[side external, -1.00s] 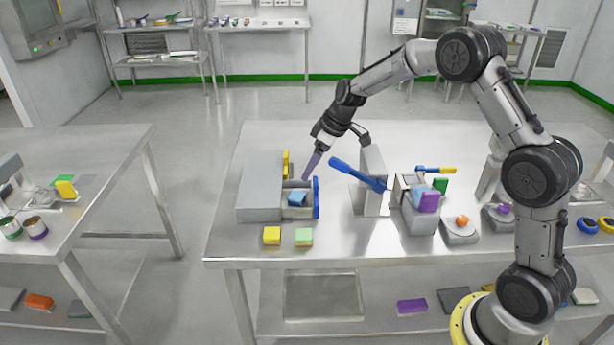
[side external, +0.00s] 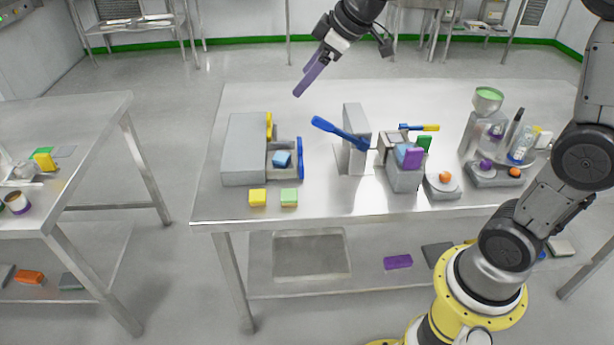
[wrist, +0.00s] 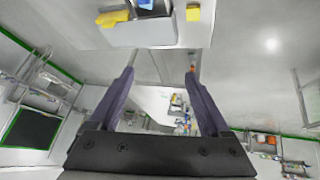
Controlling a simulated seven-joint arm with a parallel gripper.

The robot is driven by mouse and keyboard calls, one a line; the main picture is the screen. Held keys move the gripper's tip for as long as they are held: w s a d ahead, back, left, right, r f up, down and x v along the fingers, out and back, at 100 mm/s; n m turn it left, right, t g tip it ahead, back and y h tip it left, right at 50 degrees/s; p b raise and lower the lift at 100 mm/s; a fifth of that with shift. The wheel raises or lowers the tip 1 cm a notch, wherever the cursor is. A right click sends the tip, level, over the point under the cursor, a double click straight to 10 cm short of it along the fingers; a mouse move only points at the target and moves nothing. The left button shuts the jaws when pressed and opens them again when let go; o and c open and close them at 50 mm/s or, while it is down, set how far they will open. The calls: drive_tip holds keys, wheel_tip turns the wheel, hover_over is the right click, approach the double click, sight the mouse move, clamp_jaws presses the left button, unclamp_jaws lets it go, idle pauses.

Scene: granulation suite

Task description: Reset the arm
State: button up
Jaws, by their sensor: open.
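My gripper (side external: 311,75) is raised well above the back of the steel table (side external: 400,100) and touches nothing. In the wrist view its two purple fingers (wrist: 160,85) are spread apart with nothing between them. Below it on the table, a grey box (side external: 245,150) has an open drawer (side external: 285,174) with a blue front and a blue block (side external: 282,159) inside.
A grey stand with a long blue lever (side external: 340,132) rises mid-table. A grey bin (side external: 404,178) holds purple and blue blocks. A yellow block (side external: 257,197) and a green-topped block (side external: 289,197) lie at the front edge. Scales and a green-filled hopper (side external: 488,98) stand at right.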

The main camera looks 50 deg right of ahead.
drive_tip(key=s+a+r+m, duration=0.1)
drive_tip(key=s+a+r, duration=0.15)
drive_tip(key=s, duration=1.45)
drive_tip(key=s+d+f+m+g+h, duration=0.1)
drive_tip(key=s+f+m, duration=0.3)
drive_tip(key=s+f, duration=0.3)
drive_tip(key=s, duration=0.3)
drive_tip(key=shift+s+d+f+m, duration=0.2)
drive_tip(key=shift+f+m, duration=0.15)
drive_tip(key=shift+m, duration=0.05)
